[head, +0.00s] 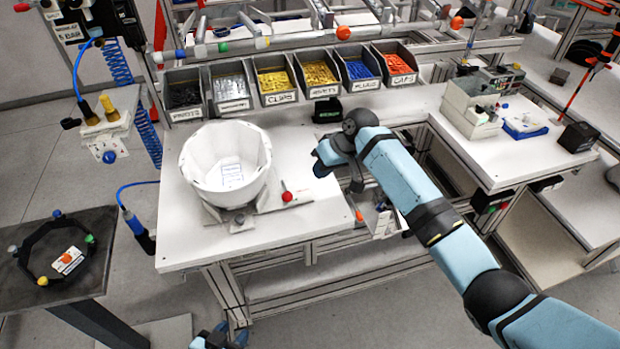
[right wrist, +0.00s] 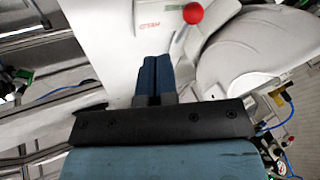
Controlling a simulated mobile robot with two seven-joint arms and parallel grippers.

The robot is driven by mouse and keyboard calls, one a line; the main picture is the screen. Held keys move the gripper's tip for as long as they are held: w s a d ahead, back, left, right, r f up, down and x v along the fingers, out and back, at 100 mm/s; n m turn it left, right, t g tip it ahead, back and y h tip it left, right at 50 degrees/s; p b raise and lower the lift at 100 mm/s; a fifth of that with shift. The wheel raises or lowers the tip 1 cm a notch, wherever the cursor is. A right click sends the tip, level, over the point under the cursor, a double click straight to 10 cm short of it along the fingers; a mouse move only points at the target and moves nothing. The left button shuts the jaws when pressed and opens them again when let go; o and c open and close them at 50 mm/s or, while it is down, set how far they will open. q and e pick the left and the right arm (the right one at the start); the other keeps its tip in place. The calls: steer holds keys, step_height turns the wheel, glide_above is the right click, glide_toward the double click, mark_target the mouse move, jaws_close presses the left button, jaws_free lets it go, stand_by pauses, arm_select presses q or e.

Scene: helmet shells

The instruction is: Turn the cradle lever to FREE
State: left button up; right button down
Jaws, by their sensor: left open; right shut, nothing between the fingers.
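The white helmet shell (head: 225,165) sits open side up in its cradle (head: 238,222) on the white bench. The cradle lever's red knob (head: 286,196) stands at the right of the shell, on a pale plate. In the right wrist view the red knob (right wrist: 193,13) is at the top, beyond the fingertips, with the shell (right wrist: 262,50) to its right. A small label (right wrist: 149,25) lies left of it, too small to read. My right gripper (head: 318,165) is shut and empty, above and right of the knob, apart from it. My left gripper (head: 213,340) is open at the bottom edge, mostly cut off.
A row of parts bins (head: 283,78) lines the bench's back. A small black box (head: 327,110) stands in front of them. A dark side stand (head: 75,250) with a black ring is at the left. The bench's front left is clear.

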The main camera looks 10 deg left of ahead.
steer(key=v, duration=0.5)
steer(key=shift+s+a+r+b, duration=0.3)
steer(key=shift+s+r+b, duration=0.05)
steer(key=shift+r, duration=0.1)
steer(key=shift+f, duration=0.1)
